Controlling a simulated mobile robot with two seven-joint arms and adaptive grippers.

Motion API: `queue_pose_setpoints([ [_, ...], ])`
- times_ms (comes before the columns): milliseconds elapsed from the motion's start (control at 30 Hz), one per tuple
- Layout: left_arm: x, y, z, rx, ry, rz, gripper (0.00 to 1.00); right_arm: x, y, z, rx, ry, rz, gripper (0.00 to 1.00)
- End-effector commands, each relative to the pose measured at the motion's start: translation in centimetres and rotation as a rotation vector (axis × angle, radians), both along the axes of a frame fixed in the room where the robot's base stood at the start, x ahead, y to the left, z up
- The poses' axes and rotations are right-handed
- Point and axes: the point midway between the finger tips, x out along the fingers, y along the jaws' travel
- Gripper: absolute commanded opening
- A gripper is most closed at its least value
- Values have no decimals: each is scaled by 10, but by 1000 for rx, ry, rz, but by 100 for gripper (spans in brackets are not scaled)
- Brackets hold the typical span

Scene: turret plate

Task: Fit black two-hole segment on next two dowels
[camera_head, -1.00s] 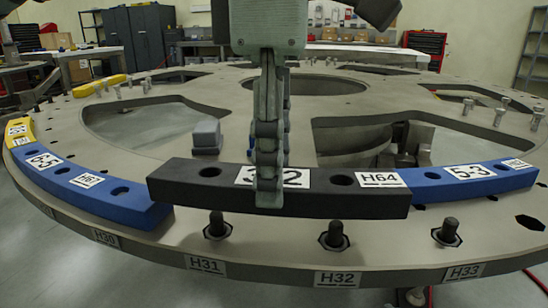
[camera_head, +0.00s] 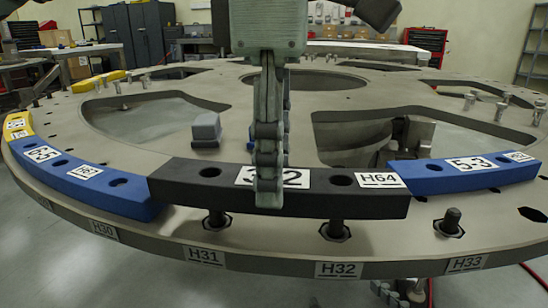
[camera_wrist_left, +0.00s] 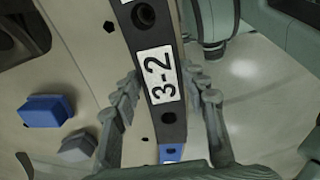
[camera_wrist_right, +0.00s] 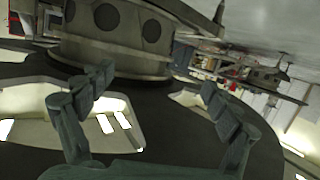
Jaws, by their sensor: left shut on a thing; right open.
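My left gripper (camera_head: 268,185) is shut across the middle of the black two-hole segment (camera_head: 315,200), labelled 3-2 and H64. In the left wrist view, its fingers (camera_wrist_left: 165,90) lie on both sides of the segment (camera_wrist_left: 168,115). The segment hangs level above the plate rim. Its holes appear roughly in line with the dowel near H31 (camera_head: 216,219) and the dowel near H32 (camera_head: 336,231). Both dowel tops are hidden by the segment's lower front edge; contact cannot be told. My right gripper (camera_wrist_right: 155,88) is open and empty in the right wrist view.
The turret plate (camera_head: 270,232) carries a blue segment at left (camera_head: 85,185) and a blue 5-3 segment at right (camera_head: 475,172), both close to the black segment's ends. A free dowel (camera_head: 450,222) stands near H33. A grey-blue block (camera_head: 206,130) lies behind.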

Motion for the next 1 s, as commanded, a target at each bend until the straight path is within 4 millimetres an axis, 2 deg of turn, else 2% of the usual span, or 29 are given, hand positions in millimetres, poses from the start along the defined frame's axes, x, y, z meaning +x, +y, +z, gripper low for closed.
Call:
queue_pose_setpoints([
  [1000, 0, 0, -13, 0, -1, 0, 1, 4, 21, 45, 91, -208, 40, 89],
])
